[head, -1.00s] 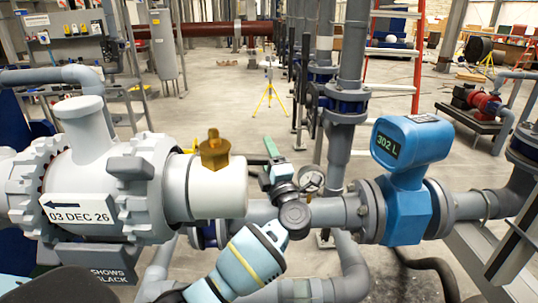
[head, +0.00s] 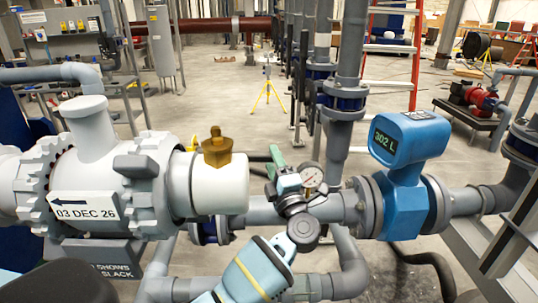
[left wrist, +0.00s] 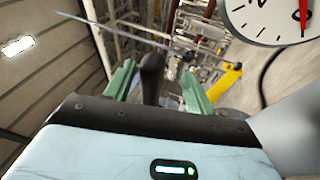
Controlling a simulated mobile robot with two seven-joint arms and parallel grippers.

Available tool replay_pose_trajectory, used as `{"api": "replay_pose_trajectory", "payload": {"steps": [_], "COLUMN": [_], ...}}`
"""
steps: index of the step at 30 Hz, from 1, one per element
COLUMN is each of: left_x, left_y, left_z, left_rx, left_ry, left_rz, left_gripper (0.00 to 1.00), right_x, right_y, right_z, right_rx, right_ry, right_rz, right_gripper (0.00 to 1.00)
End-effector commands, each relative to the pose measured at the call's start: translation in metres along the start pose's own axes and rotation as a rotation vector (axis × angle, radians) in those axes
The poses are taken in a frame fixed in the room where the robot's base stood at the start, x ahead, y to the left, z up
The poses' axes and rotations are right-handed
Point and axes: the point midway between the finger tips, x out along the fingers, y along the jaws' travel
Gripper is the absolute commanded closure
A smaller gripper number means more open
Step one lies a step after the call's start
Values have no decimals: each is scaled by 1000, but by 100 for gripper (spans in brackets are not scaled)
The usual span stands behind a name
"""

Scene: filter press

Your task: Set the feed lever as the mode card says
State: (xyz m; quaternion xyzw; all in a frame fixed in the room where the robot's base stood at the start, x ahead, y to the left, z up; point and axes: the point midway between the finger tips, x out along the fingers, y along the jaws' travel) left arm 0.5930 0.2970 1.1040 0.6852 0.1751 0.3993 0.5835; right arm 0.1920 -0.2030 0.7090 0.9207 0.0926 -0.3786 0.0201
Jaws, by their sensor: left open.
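My left gripper (head: 276,160) is near the middle of the head view, over the pipe between the white cylinder and the pressure gauge. Its green fingers, in the left wrist view (left wrist: 158,88), are open. A black upright bar (left wrist: 151,76), probably the feed lever's handle, shows between them; I cannot tell whether they touch it. In the head view a dark bar (head: 258,158) shows just left of the fingers, and my gripper hides much of the valve area. A plate (head: 84,211) reads "03 DEC 26" with a left arrow. I cannot make out a mode card. My right gripper is not in view.
The pressure gauge (head: 311,175) is close to the right of my gripper. A blue meter (head: 408,180) reading "302 L" stands further right on the pipe. A white cylinder with a brass fitting (head: 217,148) is at left. A yellow tripod (head: 268,92) stands on open floor behind.

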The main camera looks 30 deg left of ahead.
Motion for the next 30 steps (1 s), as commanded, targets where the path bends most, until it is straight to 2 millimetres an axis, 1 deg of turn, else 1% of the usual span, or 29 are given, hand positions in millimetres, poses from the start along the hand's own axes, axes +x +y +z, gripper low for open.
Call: {"api": "replay_pose_trajectory", "payload": {"steps": [1, 6, 9, 12, 30], "left_x": [-8, -30, -40, -46, -48], "left_y": [0, 0, 0, 0, 0], "left_z": [0, 0, 0, 0, 0], "left_rx": [-1, -1, 0, -1, 0], "left_ry": [-1, -1, -1, 0, 0], "left_rz": [-3, -2, -2, -1, 0], "left_gripper": [45, 45, 45, 45, 45], "right_x": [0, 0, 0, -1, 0], "right_y": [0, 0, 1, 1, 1], "right_z": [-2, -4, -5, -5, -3], "right_rx": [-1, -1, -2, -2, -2], "right_ry": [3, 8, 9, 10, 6], "right_rz": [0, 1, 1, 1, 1], "right_gripper": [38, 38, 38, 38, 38]}}
